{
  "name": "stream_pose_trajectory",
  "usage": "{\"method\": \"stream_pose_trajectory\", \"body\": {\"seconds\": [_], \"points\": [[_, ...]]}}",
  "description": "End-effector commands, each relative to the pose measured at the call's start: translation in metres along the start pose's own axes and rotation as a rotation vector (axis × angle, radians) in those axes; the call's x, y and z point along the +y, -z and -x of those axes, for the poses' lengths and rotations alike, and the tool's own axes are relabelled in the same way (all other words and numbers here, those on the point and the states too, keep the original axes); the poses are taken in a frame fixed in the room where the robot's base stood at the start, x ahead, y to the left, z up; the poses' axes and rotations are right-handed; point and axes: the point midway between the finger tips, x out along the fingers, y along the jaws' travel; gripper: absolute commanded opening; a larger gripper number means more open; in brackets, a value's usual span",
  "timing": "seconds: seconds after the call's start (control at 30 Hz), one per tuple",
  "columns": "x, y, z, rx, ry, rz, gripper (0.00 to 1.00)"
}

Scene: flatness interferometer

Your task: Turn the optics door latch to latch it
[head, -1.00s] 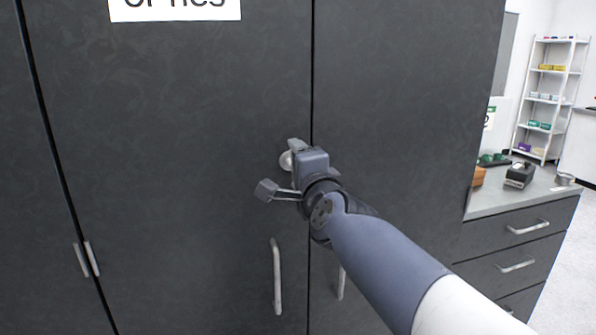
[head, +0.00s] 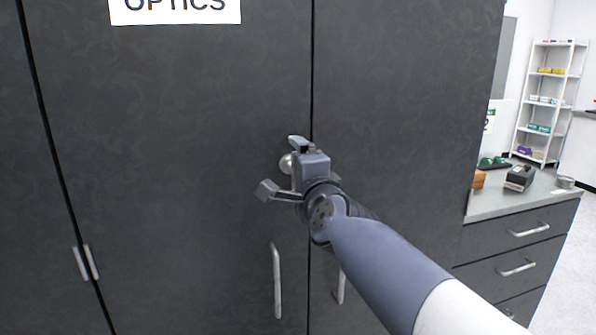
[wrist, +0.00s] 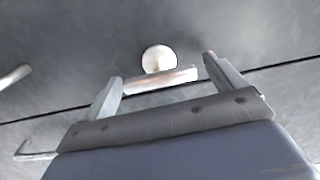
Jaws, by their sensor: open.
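The optics door latch is a pale round knob (head: 286,163) with a short bar, on the dark cabinet door under the OPTICS sign (head: 175,8). In the head view my gripper (head: 298,158) is in front of the latch and hides most of it. In the wrist view the round knob (wrist: 158,58) and the latch bar (wrist: 160,79) show clearly. The bar runs nearly across the gap between the two fingers of my open gripper (wrist: 161,75). The fingertips are close to the bar's ends; I cannot tell whether they touch it.
A vertical door handle (head: 277,280) is below the latch, with another (head: 340,284) partly behind my arm. More handles (head: 84,262) are at left. A counter with drawers (head: 520,202) stands at right, with a tape dispenser (head: 520,178) on it.

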Motion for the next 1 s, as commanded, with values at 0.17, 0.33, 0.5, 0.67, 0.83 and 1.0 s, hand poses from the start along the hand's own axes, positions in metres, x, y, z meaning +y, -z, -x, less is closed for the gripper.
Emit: {"method": "stream_pose_trajectory", "body": {"seconds": [0.17, 0.33, 0.5, 0.67, 0.83, 1.0], "points": [[0.0, 0.0, 0.001, 0.0, 0.0, 0.0, 0.9], [-0.002, 0.0, 0.013, 0.0, 0.001, 0.0, 0.9], [-0.004, 0.0, 0.04, -0.001, 0.003, 0.0, 0.9], [-0.004, 0.0, 0.069, -0.001, 0.001, 0.0, 0.9], [-0.003, 0.0, 0.092, -0.001, 0.001, 0.0, 0.9], [-0.001, 0.0, 0.105, 0.0, 0.001, 0.0, 0.9]]}}
